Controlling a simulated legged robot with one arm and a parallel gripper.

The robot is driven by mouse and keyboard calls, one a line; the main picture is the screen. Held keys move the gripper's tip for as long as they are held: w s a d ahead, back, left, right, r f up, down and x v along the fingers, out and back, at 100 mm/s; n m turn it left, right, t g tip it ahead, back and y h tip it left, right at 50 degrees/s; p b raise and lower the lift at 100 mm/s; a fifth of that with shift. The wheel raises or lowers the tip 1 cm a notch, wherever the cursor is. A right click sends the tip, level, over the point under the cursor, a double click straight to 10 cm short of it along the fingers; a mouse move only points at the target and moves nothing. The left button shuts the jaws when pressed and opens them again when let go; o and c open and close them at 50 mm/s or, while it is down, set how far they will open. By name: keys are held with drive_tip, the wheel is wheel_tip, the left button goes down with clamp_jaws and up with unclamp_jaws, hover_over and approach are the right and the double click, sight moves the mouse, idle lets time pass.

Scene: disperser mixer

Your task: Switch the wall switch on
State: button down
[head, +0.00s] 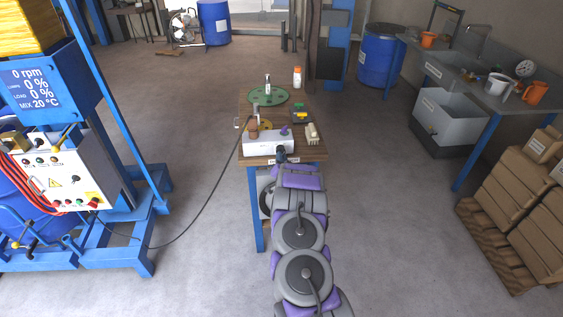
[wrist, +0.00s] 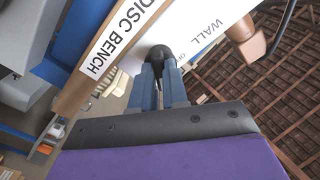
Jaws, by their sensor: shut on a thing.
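A white box (head: 262,146) stands at the front edge of the wooden bench. In the wrist view its white panel (wrist: 190,18) carries the printed word "WALL" and a smaller, partly hidden label. A rounded black knob (wrist: 160,55) projects from this panel; I take it to be the wall switch. My gripper (wrist: 163,80) has its two blue-grey fingers closed around the knob. In the head view my gripper (head: 281,156) meets the box's front face, and my arm hides part of the bench front. I cannot read the switch's position.
The bench edge (wrist: 103,48) labelled "DISC BENCH" lies close to my gripper. A brown part (head: 253,130) and a purple knob (head: 285,130) sit on the box. A green disc (head: 268,96) and white bottle (head: 297,77) are farther back. A cable runs left to the mixer (head: 75,180).

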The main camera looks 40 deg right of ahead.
drive_tip(key=shift+s+f+m+b, duration=0.1)
drive_tip(key=shift+m+b, duration=0.35)
drive_tip(key=shift+m, duration=0.65)
drive_tip(key=c, duration=1.1)
unclamp_jaws()
drive_tip(key=shift+d, duration=0.15)
drive_tip(key=shift+c, duration=0.2)
drive_tip(key=p+v, duration=0.3)
drive_tip(key=v, duration=1.4)
